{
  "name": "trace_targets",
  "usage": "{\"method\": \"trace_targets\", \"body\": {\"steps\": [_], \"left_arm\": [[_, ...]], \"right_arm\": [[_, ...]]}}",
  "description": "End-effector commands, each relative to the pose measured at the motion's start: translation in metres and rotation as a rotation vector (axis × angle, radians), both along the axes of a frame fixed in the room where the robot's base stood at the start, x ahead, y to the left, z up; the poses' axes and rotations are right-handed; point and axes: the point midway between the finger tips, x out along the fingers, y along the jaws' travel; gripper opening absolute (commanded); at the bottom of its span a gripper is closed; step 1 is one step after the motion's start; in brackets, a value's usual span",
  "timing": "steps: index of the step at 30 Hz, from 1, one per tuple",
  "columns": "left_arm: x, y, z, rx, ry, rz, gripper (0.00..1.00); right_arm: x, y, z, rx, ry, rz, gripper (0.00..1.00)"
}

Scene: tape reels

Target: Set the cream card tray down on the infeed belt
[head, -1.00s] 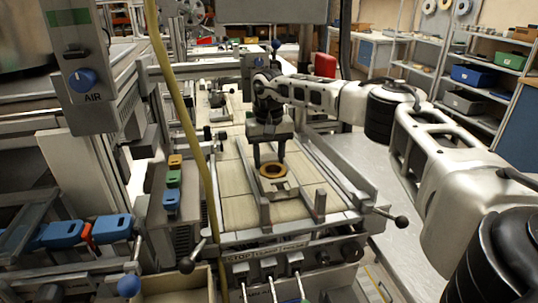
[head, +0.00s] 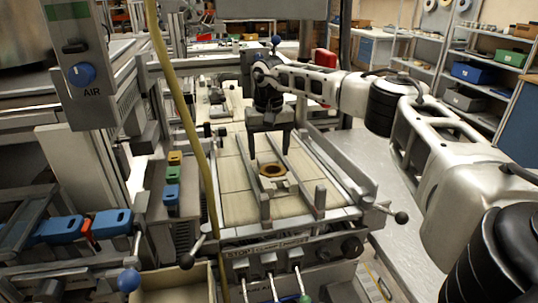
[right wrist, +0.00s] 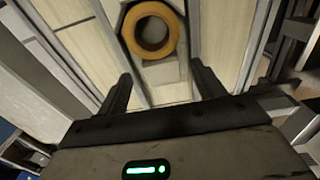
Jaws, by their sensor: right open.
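A yellow-brown tape reel (head: 272,171) lies flat on a pale grey plate between two metal rails, over a cream slatted belt surface (head: 235,205). My right gripper (head: 269,150) is open and empty above and behind the reel, its fingers apart from it. In the right wrist view, the reel (right wrist: 151,30) lies beyond the two spread fingertips (right wrist: 161,75). A cream open-topped box (head: 213,283), possibly the card tray, shows at the lower left edge, partly cut off. I cannot confirm which thing is the tray. My left gripper is not in view.
A yellow hose (head: 185,110) hangs in front, left of the belt. Yellow, green and blue blocks (head: 172,174) stand left of it. Lever knobs (head: 401,217) stick out near the front. Shelves (head: 480,75) stand at the right.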

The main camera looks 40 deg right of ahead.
Motion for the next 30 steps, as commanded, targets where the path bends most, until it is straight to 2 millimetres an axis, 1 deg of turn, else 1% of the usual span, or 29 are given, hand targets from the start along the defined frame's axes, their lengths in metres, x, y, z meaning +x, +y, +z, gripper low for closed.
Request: {"method": "trace_targets", "body": {"steps": [1, 6, 9, 13, 18, 30], "left_arm": [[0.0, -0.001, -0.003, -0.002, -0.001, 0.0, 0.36], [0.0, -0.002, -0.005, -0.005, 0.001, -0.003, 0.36], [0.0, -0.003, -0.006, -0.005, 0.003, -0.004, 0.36], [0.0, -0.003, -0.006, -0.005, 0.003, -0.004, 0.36], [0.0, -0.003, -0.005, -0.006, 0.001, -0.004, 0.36], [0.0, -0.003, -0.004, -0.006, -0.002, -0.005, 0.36]], "right_arm": [[0.001, 0.0, 0.011, 0.0, -0.006, 0.0, 0.68], [0.001, 0.0, 0.049, 0.001, -0.006, 0.0, 0.68], [0.001, 0.0, 0.069, 0.001, -0.005, -0.001, 0.68], [0.001, 0.0, 0.089, 0.0, -0.002, -0.001, 0.68], [0.0, 0.0, 0.1, 0.001, 0.0, 0.0, 0.68], [0.0, 0.0, 0.101, 0.0, 0.001, 0.0, 0.68]]}}
